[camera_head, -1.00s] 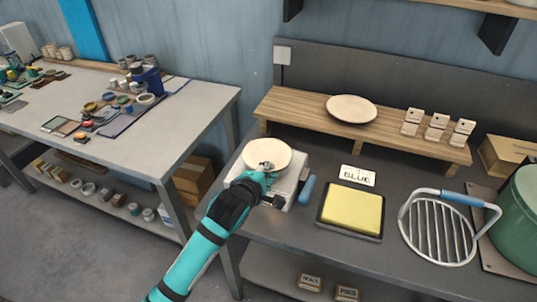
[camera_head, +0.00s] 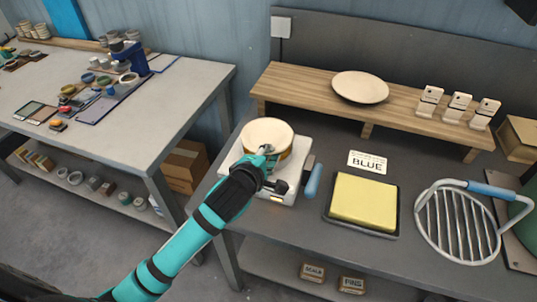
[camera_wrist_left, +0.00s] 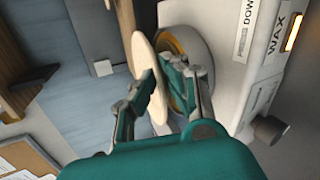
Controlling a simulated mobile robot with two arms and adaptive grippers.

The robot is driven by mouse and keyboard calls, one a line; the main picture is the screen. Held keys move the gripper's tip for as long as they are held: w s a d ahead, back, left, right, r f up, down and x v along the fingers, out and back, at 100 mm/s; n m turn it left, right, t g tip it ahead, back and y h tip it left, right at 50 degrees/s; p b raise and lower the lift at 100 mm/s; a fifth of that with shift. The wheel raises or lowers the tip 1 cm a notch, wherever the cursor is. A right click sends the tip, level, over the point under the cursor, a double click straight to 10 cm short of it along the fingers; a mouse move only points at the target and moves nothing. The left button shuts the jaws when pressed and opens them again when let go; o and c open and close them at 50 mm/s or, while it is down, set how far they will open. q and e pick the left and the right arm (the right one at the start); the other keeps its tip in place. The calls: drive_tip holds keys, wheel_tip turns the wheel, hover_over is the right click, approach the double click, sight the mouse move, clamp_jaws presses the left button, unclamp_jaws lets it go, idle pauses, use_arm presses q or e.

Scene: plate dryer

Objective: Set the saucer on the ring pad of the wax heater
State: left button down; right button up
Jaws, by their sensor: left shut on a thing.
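The pale cream saucer (camera_head: 267,134) is in my left gripper (camera_head: 266,158), which is shut on its near rim. In the left wrist view, the fingers (camera_wrist_left: 150,92) pinch the saucer (camera_wrist_left: 141,52), seen nearly edge-on. The white wax heater (camera_head: 232,160) stands on the dark bench under the saucer. Its round pad shows a brass-coloured ring (camera_wrist_left: 174,46) beside the saucer's underside, and the saucer hides part of it. I cannot tell whether saucer and pad touch. My right gripper is not in view.
A blue-handled tool (camera_head: 313,182) lies right of the heater. Another plate (camera_head: 360,87) lies on the wooden riser (camera_head: 300,88) behind.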

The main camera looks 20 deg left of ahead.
use_arm(q)
drive_tip(key=shift+s+d+r, duration=0.1)
drive_tip(key=shift+s, duration=0.05)
drive_tip(key=c, duration=1.4)
unclamp_jaws()
drive_tip(key=shift+f, duration=0.25)
drive_tip(key=shift+r, duration=0.2)
drive_tip(key=p+v, duration=0.1)
drive_tip(key=v, duration=1.1)
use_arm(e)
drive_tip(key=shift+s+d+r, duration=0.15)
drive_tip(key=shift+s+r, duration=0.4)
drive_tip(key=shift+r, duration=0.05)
